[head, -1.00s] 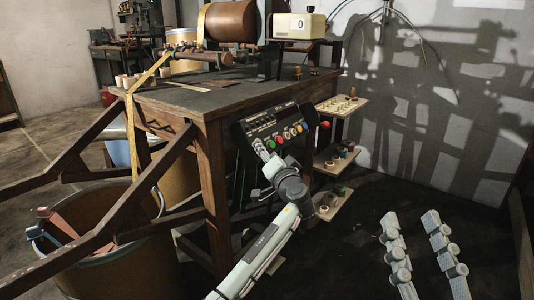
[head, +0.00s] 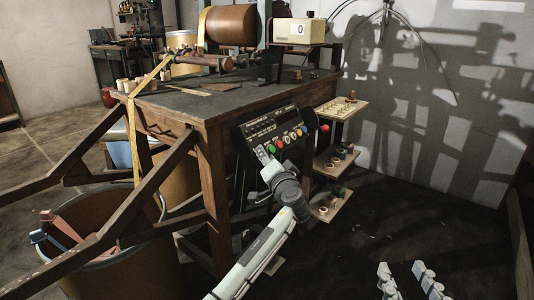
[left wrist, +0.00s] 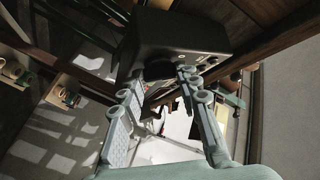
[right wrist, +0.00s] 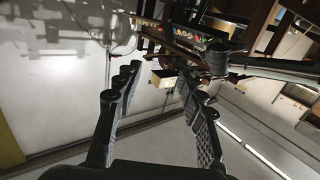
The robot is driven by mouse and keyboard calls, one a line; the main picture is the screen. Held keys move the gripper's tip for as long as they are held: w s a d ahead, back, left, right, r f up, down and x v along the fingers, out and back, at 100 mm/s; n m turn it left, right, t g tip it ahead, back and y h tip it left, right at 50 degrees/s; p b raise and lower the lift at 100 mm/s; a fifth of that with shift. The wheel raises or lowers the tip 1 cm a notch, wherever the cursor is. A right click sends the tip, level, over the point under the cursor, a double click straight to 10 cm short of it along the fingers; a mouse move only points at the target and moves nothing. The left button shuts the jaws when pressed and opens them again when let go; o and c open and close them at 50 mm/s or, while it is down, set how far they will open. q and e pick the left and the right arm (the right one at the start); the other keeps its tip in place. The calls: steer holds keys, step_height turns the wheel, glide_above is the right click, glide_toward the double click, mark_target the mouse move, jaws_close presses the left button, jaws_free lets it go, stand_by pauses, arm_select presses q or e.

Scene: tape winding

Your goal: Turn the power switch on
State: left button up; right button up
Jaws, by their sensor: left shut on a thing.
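The sloped dark control panel (head: 262,133) hangs at the right side of the table, with a row of coloured buttons (head: 292,138). My left gripper (head: 264,154) is at its lower left edge. In the left wrist view the panel housing (left wrist: 185,32) is close ahead, and my left gripper (left wrist: 158,82) is shut on a dark rounded part (left wrist: 157,71) of it, with its fingers apart around the part. I cannot tell whether this is the power switch. My right gripper (head: 402,268) is open and empty at the bottom right, also in the right wrist view (right wrist: 160,80).
The wooden table (head: 180,105) carries a brown roll (head: 231,25) and a cream counter (head: 298,31) reading 0. Small shelves (head: 343,110) with parts stand right of the panel. A bin (head: 100,220) stands at left.

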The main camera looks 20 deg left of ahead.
steer(key=s+d+f+g+h+p, duration=0.35)
steer(key=d+f+g, duration=0.4)
steer(key=f, duration=0.35)
steer(key=s+d+f+m+g+h+p, duration=0.2)
steer(key=s+d+f+g+h, duration=0.3)
steer(key=s+d, duration=0.55)
arm_select(q)
steer(key=shift+w+a+r+m+g+h+p, duration=0.1)
steer(key=shift+a+r+m+g+h+p, duration=0.1)
steer(key=shift+m+g+h+p, duration=1.35)
steer(key=shift+a+r+m+g+h+p, duration=0.2)
steer(key=shift+m+g+h+p, duration=0.55)
steer(key=shift+m, duration=1.55)
steer(key=shift+w+r+m+g+h+p, duration=0.1)
steer(key=shift+r+m+g+h+p, duration=0.15)
steer(key=shift+m+g+h+p, duration=1.05)
arm_select(e)
step_height(320, 180, down, 22)
steer(key=s+g+y, duration=0.2)
steer(key=shift+a+r, duration=0.2)
steer(key=shift+r, duration=0.05)
arm_select(q)
steer(key=shift+m+t, duration=0.4)
steer(key=shift+m, duration=0.35)
arm_select(e)
steer(key=shift+s, duration=0.1)
